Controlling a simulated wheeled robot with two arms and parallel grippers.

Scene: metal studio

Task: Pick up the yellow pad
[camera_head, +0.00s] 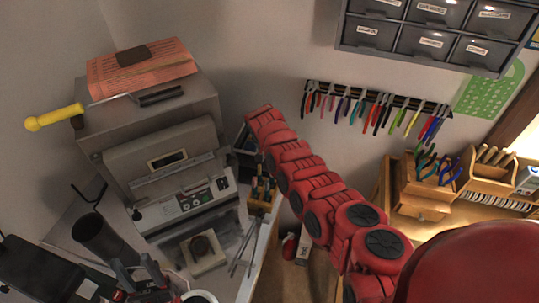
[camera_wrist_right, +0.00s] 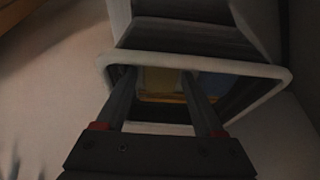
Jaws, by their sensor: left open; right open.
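In the right wrist view, a dull yellow patch (camera_wrist_right: 160,76), which looks like the yellow pad, lies inside a dark container with a pale rim (camera_wrist_right: 270,70). The picture is dim, so its outline is unclear. My right gripper (camera_wrist_right: 158,84) is open, with its two dark fingers reaching over the rim on either side of the patch. Nothing is seen between them as held. In the head view, my red right arm hides that gripper and the pad. My left gripper (camera_head: 138,280) is open at the bottom left, partly cut off by the frame.
A grey machine (camera_head: 160,130) with papers (camera_head: 150,72) on top stands on the left bench. A yellow-handled tool (camera_head: 52,118) juts from it. A pliers rack (camera_head: 375,100) and drawer cabinet (camera_head: 430,40) are on the wall. A wooden organiser (camera_head: 420,190) stands at right.

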